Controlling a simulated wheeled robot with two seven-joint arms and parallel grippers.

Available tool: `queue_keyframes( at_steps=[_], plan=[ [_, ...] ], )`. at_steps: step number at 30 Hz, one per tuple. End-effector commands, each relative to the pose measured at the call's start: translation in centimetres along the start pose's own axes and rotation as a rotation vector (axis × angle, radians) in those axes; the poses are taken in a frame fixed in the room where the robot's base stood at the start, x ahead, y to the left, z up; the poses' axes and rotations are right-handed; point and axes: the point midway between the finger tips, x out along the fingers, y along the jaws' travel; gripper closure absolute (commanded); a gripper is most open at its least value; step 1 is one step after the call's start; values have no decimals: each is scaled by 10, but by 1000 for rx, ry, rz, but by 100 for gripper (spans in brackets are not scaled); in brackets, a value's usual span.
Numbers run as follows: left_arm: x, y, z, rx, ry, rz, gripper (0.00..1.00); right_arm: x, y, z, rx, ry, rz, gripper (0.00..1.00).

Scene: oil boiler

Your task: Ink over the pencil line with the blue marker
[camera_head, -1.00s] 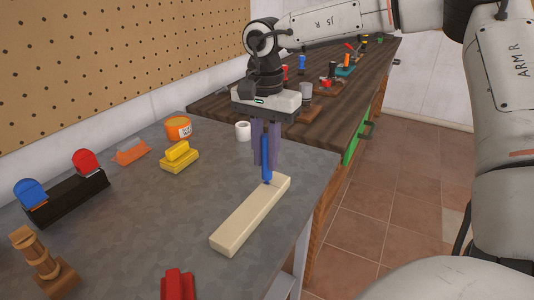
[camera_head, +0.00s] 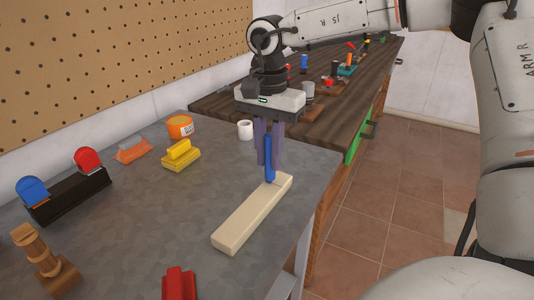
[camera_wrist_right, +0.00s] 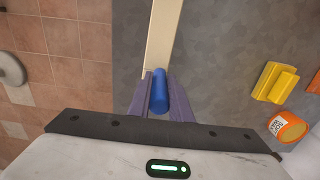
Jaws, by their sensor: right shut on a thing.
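The blue marker (camera_head: 269,160) stands roughly upright in my right gripper (camera_head: 269,150), which is shut on it. The marker's lower end is at the far end of a pale wooden block (camera_head: 252,213); I cannot tell if the tip touches the wood. The block lies on the grey table near its right edge. In the right wrist view the blue marker (camera_wrist_right: 159,92) sits between the purple fingers, with the pale block (camera_wrist_right: 160,40) beyond it. No pencil line can be made out on the block. My left gripper is not in view.
A yellow block (camera_head: 181,155), an orange tin (camera_head: 180,126), a white roll (camera_head: 245,130) and an orange-based item (camera_head: 132,149) stand at the back. A black holder (camera_head: 70,194) with blue and red tops and a wooden piece (camera_head: 45,262) are left. A red object (camera_head: 179,284) is in front.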

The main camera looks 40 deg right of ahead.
Motion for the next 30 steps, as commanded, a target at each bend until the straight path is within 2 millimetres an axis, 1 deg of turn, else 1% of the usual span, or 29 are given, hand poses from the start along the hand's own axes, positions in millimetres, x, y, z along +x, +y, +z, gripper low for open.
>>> queue_keyframes(
  at_steps=[3,6,30],
  plan=[
    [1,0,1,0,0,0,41,0,6,0,1,-2,-1,100],
    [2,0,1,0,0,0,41,0,9,1,0,-1,-1,100],
    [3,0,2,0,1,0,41,2,9,1,0,0,0,100]
  ],
)
